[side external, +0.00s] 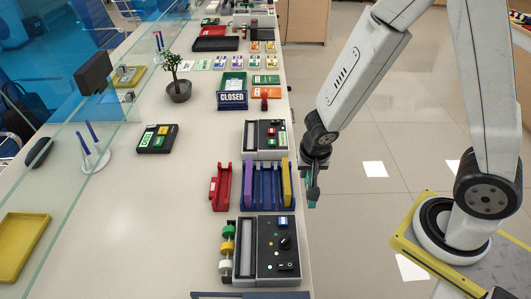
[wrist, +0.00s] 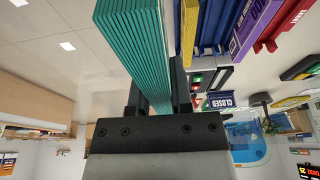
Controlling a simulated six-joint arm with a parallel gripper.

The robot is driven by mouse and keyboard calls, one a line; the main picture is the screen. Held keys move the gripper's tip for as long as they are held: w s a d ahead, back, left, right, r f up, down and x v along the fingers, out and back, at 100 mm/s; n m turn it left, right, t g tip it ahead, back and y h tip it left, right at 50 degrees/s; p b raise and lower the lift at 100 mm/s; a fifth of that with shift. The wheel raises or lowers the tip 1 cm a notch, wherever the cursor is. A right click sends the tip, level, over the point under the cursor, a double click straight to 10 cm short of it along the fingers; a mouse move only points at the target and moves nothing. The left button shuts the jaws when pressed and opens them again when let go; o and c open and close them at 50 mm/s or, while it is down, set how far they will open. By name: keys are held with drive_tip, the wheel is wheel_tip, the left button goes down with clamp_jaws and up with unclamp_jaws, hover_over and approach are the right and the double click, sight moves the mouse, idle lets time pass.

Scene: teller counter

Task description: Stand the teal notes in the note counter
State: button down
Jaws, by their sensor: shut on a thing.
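My gripper (side external: 314,178) is shut on the teal notes (wrist: 133,45), a thick ridged stack between the two fingers in the wrist view (wrist: 158,95). In the side view only a small part of the teal notes (side external: 311,204) shows below the fingers. They hang just past the counter's right edge, right of a blue slotted rack (side external: 263,203). The rack holds a purple upright piece (side external: 248,180) and a yellow one (side external: 286,180). Grey and black machines stand behind (side external: 265,153) and in front (side external: 250,279) of the rack; I cannot tell which thing is the note counter.
A red holder (side external: 220,188) stands left of the rack. Colored rollers (side external: 227,248) sit beside the front machine. A CLOSED sign (side external: 232,100) and a potted plant (side external: 179,90) are farther back. The counter's left middle (side external: 150,220) is clear.

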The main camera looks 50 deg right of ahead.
drive_tip(key=shift+w, duration=0.15)
drive_tip(key=w+d+f, duration=0.1)
drive_tip(key=w+d, duration=0.2)
drive_tip(key=w, duration=0.8)
drive_tip(key=w+d+f, duration=0.1)
drive_tip(key=w+d, duration=0.3)
drive_tip(key=w, duration=0.7)
drive_tip(key=w+d+f, duration=0.1)
drive_tip(key=w+d, duration=0.3)
drive_tip(key=w, duration=0.7)
drive_tip(key=shift+f, duration=0.25)
drive_tip(key=shift+f, duration=1.75)
drive_tip(key=shift+f, duration=1.1)
